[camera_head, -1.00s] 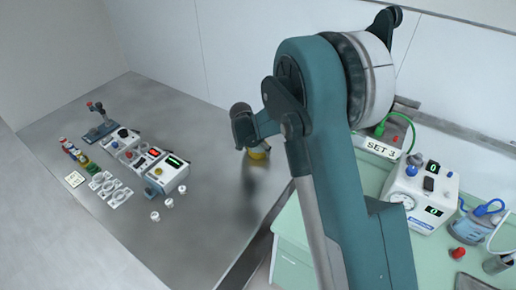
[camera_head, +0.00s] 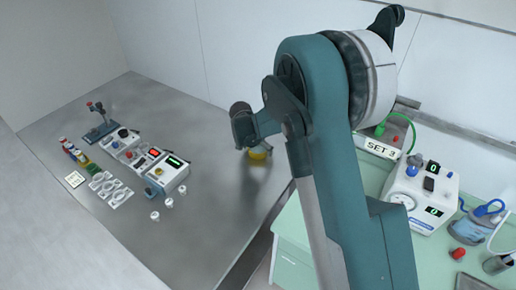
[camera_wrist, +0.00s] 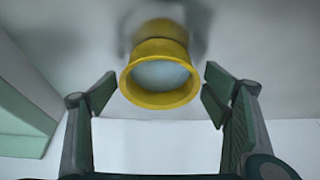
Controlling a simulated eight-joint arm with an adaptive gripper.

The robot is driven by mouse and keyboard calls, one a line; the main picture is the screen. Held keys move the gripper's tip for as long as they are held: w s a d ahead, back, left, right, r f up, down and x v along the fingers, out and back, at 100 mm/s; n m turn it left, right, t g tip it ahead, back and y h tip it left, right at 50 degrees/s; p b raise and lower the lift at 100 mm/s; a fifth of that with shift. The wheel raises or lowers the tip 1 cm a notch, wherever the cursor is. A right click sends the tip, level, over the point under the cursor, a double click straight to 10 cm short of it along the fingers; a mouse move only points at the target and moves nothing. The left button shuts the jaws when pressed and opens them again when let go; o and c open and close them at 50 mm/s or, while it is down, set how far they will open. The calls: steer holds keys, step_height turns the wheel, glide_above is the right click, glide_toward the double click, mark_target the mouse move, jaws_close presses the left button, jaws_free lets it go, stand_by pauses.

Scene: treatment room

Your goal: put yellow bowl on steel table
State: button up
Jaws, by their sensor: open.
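The yellow bowl (camera_head: 259,154) appears on the steel table (camera_head: 215,215), near its right side, partly hidden behind my arm's end in the head view. In the wrist view the yellow bowl (camera_wrist: 160,80) is seen with its round mouth toward the camera and its pale inside empty. A dim yellowish reflection shows on the grey surface just beyond its base. My gripper (camera_wrist: 160,92) is open, with one finger on each side of the bowl and a visible gap on both sides. In the head view its fingers are mostly hidden.
White devices with displays (camera_head: 168,175), small white knobs (camera_head: 168,202), and several vials stand on the left of the steel table. A green table (camera_head: 295,240) at the right holds a white pump unit (camera_head: 420,195) and a SET 3 label. The steel table's front middle is clear.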

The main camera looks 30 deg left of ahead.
steer(key=v, duration=1.1)
steer(key=shift+s+r+p, duration=0.2)
steer(key=shift+r+p, duration=0.1)
stand_by(0.3)
